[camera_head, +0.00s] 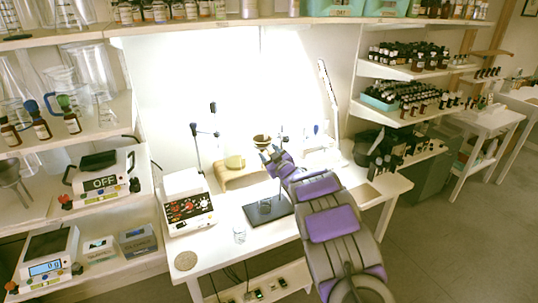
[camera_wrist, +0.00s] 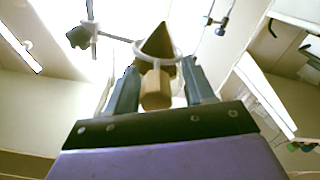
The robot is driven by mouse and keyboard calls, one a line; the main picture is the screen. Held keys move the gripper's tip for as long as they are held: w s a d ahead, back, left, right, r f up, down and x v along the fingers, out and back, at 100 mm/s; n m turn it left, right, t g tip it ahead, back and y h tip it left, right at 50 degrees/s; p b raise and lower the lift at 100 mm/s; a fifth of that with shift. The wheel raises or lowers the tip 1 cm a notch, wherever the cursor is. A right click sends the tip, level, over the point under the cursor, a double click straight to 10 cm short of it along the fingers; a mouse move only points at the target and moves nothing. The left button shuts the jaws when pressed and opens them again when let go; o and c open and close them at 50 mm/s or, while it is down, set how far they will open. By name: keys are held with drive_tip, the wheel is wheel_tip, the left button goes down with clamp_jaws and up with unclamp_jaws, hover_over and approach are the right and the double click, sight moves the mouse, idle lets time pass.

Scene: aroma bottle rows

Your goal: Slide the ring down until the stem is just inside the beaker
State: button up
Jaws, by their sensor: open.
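In the head view a brown funnel (camera_head: 262,139) sits at the top of a stand above the white table. A small glass beaker (camera_head: 265,207) stands below it on the stand's dark base plate (camera_head: 282,208). My gripper (camera_head: 272,154) is just below the funnel. In the wrist view my gripper (camera_wrist: 156,85) is open, with a tan faceted block (camera_wrist: 156,92) between its two dark fingers; contact cannot be told. Just beyond them a pale ring (camera_wrist: 138,51) goes around a dark brown cone (camera_wrist: 157,42). The funnel stem cannot be made out in the head view.
A box with red knobs (camera_head: 188,208) stands left of the base plate. Another small glass (camera_head: 239,233) stands near the table's front edge. A clamp stand (camera_head: 197,150) and a low wooden platform (camera_head: 228,175) are behind. The table front is partly clear.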

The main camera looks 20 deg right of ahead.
drive_tip(key=shift+w, duration=0.3)
drive_tip(key=shift+d, duration=0.1)
drive_tip(key=shift+d, duration=0.1)
clamp_jaws()
idle(0.4)
